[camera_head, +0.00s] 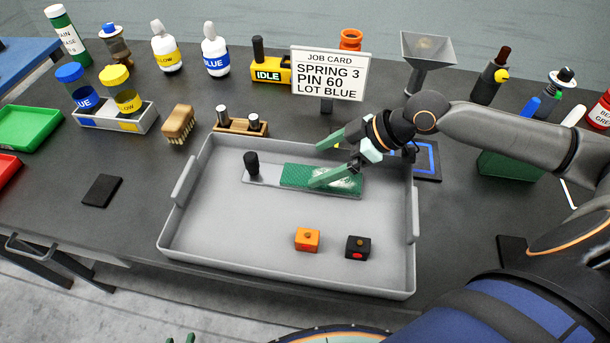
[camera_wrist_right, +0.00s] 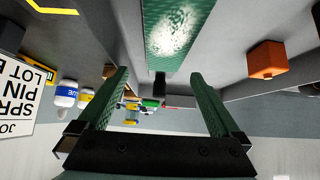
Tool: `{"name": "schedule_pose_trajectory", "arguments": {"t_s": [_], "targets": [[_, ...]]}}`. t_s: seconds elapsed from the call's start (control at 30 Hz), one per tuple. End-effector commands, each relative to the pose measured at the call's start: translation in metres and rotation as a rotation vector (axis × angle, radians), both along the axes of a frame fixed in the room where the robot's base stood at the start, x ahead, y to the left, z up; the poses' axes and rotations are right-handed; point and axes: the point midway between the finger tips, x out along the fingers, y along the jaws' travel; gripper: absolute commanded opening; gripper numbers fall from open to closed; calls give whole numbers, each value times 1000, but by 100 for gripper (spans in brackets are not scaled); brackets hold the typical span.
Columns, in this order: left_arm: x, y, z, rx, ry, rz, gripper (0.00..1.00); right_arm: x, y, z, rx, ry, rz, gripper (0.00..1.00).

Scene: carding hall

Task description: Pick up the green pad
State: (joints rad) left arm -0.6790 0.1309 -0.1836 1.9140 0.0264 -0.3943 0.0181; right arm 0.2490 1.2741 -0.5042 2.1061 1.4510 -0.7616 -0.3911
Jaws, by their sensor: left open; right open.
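The green pad (camera_head: 300,175) lies on a flat grey plate with a black knob (camera_head: 252,163), inside the grey tray (camera_head: 200,240). A pale, fluffy patch covers the pad's right end. My right gripper (camera_head: 325,162) is open and empty, its green fingers reaching in from the right over the pad; one finger hides part of it. In the right wrist view the pad (camera_wrist_right: 165,40) shows beyond the two spread fingers (camera_wrist_right: 158,75), apart from both. Only the green fingertips of my left gripper (camera_head: 180,339) show at the bottom edge; it is open.
An orange block (camera_head: 307,240) and a black block (camera_head: 358,247) sit in the tray's front right. A job card (camera_head: 330,72) stands behind the tray. A brush (camera_head: 178,124) and a wooden holder (camera_head: 240,126) stand near its back left. The tray's front left is clear.

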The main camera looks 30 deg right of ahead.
Motion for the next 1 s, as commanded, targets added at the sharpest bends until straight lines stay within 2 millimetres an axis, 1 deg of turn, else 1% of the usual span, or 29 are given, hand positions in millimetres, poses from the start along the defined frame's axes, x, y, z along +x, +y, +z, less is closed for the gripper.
{"name": "schedule_pose_trajectory", "arguments": {"t_s": [0.17,0.3,0.4,0.57,0.77,1.0], "targets": [[0,0,1,0,0,0,45,4,12,-10,6,1,2,100],[0,0,2,0,0,0,45,9,24,-24,5,0,0,100],[0,0,2,0,0,0,45,14,29,-32,3,0,-1,100],[0,0,2,0,0,0,45,17,33,-37,0,0,0,100],[0,0,2,0,0,0,45,17,32,-37,0,0,0,100],[0,0,2,-1,0,-1,45,17,32,-37,0,0,0,73]]}}
